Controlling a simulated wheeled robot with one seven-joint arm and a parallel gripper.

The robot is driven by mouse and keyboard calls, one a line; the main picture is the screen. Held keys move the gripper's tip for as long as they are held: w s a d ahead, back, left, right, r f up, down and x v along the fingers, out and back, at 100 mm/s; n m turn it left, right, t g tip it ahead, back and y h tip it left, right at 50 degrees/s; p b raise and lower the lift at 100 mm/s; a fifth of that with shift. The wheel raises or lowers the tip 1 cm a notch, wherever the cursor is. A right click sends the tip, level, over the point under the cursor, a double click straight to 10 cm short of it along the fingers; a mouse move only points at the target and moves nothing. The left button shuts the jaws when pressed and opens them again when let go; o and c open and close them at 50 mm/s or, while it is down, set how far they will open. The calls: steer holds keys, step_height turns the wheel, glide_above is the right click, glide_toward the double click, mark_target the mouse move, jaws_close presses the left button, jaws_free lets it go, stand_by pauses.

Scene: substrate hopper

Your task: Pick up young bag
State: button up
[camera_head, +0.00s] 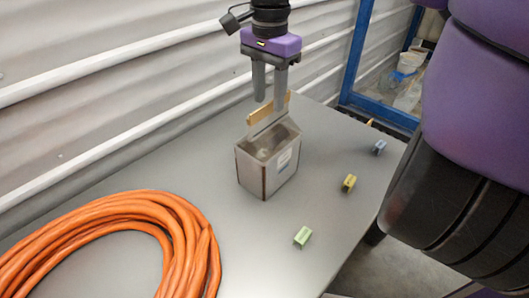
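No label that I can read marks anything as the young bag. An open-topped grey container (266,168) stands upright on the table, with a dark brownish inside, a pale label on its right face and a tan strip (259,114) along its raised back edge. My gripper (270,104) points down over the container's back edge. Its two fingers are apart, with the right fingertip overlapping the strip in the picture; I cannot tell whether it touches. Three small blocks or packets lie to the right: green (302,236), yellow (349,183) and blue (379,147).
A thick coil of orange hose (190,232) covers the table's front left. The grey table (235,225) is bare between the coil and the small pieces. A corrugated white wall (110,60) runs along the left, and a blue frame (356,50) stands at the back right.

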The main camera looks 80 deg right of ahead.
mark_target(269, 146)
steer(key=shift+d+f+p, duration=0.1)
steer(key=shift+f+p, duration=0.65)
steer(key=shift+f, duration=2.3)
jaws_close()
steer(key=shift+s, duration=0.1)
